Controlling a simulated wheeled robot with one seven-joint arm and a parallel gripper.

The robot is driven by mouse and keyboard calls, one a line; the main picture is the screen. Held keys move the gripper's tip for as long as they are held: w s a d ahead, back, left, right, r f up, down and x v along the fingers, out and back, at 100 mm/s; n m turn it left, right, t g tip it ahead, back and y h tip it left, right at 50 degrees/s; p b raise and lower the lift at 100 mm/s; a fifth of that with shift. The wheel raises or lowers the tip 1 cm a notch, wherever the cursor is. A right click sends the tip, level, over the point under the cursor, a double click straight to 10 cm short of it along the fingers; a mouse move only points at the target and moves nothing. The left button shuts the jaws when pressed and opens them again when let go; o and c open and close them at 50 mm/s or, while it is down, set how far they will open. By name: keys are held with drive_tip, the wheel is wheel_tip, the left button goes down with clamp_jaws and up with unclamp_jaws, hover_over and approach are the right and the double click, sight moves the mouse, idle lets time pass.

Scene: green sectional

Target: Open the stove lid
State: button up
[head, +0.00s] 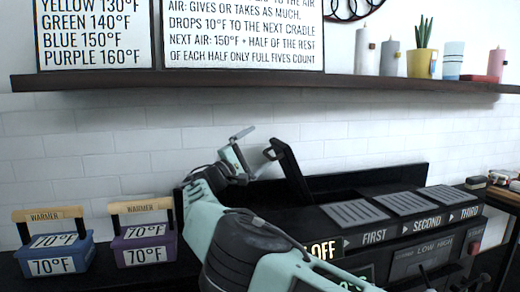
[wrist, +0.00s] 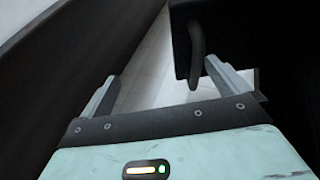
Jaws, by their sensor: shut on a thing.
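The stove (head: 390,180) is a long black unit on the counter. Its black lid (head: 291,172) stands tilted up at the left part of the stove, raised from the top. The lid's dark curved handle (head: 268,153) is on its left side. My gripper (head: 246,145) is at the handle, shut on it. In the wrist view the handle (wrist: 196,50) shows between my fingers (wrist: 165,85), close to the right one. The lid also shows there as a dark panel (wrist: 275,40). The exact contact is hard to see.
A blue warmer box (head: 55,255) and a purple warmer box (head: 145,245) stand left of the stove. A dark shelf (head: 250,82) with signs, candles and a potted plant runs above. Grey plates (head: 405,203) lie on the stove's right part. A lit OFF sign (head: 322,250) is on its front.

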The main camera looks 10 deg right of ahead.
drive_tip(key=shift+s+a+r+t, duration=0.15)
drive_tip(key=shift+a+r, duration=0.15)
drive_tip(key=shift+a, duration=0.15)
drive_tip(key=shift+s+a+r+t, duration=0.15)
drive_tip(key=shift+a+r, duration=0.1)
drive_tip(key=shift+a, duration=0.2)
drive_tip(key=shift+s+a, duration=0.25)
drive_tip(key=shift+a, duration=0.1)
drive_tip(key=c, duration=0.9)
drive_tip(key=shift+s+a+f, duration=0.1)
drive_tip(key=shift+a+f, duration=0.1)
drive_tip(key=shift+f, duration=0.05)
drive_tip(key=shift+c, duration=0.8)
drive_tip(key=b+v, duration=0.2)
drive_tip(key=v, duration=0.9)
drive_tip(key=shift+f+b, duration=0.4)
drive_tip(key=shift+f, duration=0.1)
drive_tip(key=shift+s+r, duration=0.15)
